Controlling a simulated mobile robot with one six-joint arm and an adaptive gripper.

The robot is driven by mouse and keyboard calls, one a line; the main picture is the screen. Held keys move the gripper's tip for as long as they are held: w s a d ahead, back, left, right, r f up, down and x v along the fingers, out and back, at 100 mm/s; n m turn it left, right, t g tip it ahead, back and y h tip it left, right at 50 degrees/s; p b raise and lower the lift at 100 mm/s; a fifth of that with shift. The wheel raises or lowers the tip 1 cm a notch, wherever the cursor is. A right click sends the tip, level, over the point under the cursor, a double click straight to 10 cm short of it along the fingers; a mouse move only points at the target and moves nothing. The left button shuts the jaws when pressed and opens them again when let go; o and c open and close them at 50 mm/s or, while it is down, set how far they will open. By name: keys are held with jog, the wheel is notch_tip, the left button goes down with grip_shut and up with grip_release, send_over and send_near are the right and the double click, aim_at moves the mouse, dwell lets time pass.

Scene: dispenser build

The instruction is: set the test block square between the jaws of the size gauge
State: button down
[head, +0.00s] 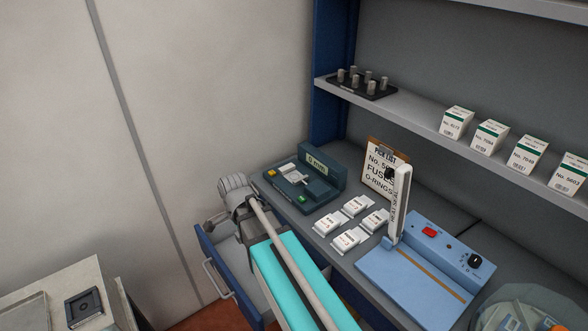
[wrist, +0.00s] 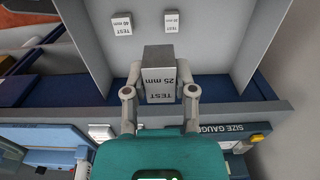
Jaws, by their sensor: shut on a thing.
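The test block (wrist: 160,72), a grey block with a white "25 mm TEST" label, is between the fingers of my gripper (wrist: 161,88) in the wrist view. My gripper is shut on it, over the open drawer (wrist: 215,72). The size gauge (head: 318,168), a dark teal device with a display and pale jaws (head: 291,174), stands on the bench in the head view. Part of the size gauge (wrist: 236,140) also shows at the lower right of the wrist view, apart from the block. My arm hides the gripper and block in the head view.
Two more test blocks, one marked 40 mm (wrist: 121,24) and a smaller one (wrist: 171,22), lie in the drawer. White packs (head: 358,206) and a blue sealer-like machine (head: 420,270) stand right of the gauge. The pick list (head: 384,170) stands behind.

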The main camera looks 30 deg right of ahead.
notch_tip(320, 180, up, 10)
jog(key=p, duration=0.8)
jog(key=shift+p, duration=0.35)
